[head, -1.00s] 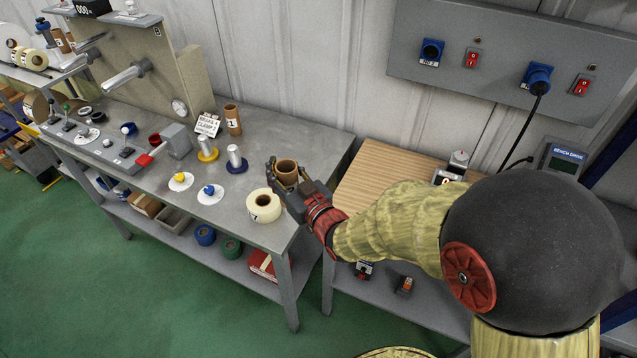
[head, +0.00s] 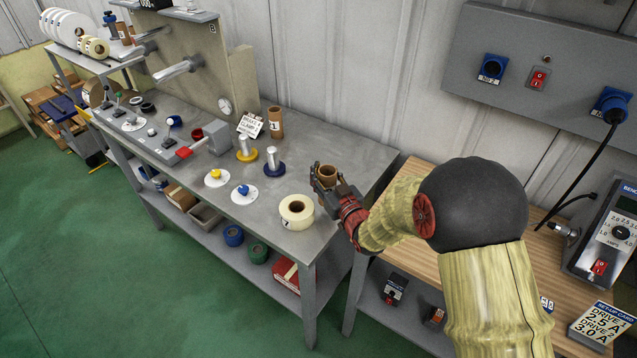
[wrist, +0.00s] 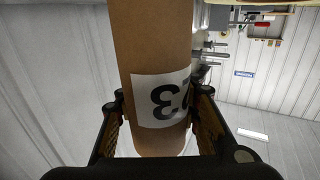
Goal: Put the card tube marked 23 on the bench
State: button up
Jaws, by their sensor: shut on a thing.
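My gripper (head: 327,182) is shut on a brown card tube (head: 327,171) in the head view, held upright over the right end of the grey metal bench (head: 340,142). In the wrist view the tube (wrist: 153,50) stands between the two fingers (wrist: 160,118), with a white label that reads 23, partly cut off by the right finger. Whether the tube's lower end touches the bench is hidden by the gripper.
A cream tape roll (head: 297,212) lies just left of my gripper. Another card tube (head: 276,122) stands behind, beside a sign card (head: 250,125). A wooden-topped table (head: 410,185) adjoins at the right.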

jog(key=shift+w+f+b, duration=0.3)
jog(key=shift+f+b, duration=0.05)
jog(key=shift+f, duration=0.75)
jog(key=shift+w+f+b, duration=0.25)
jog(key=shift+f+b, duration=0.05)
jog(key=shift+f, duration=0.75)
jog(key=shift+f, duration=0.15)
jog(key=o, duration=1.4)
jog(key=shift+o, duration=0.2)
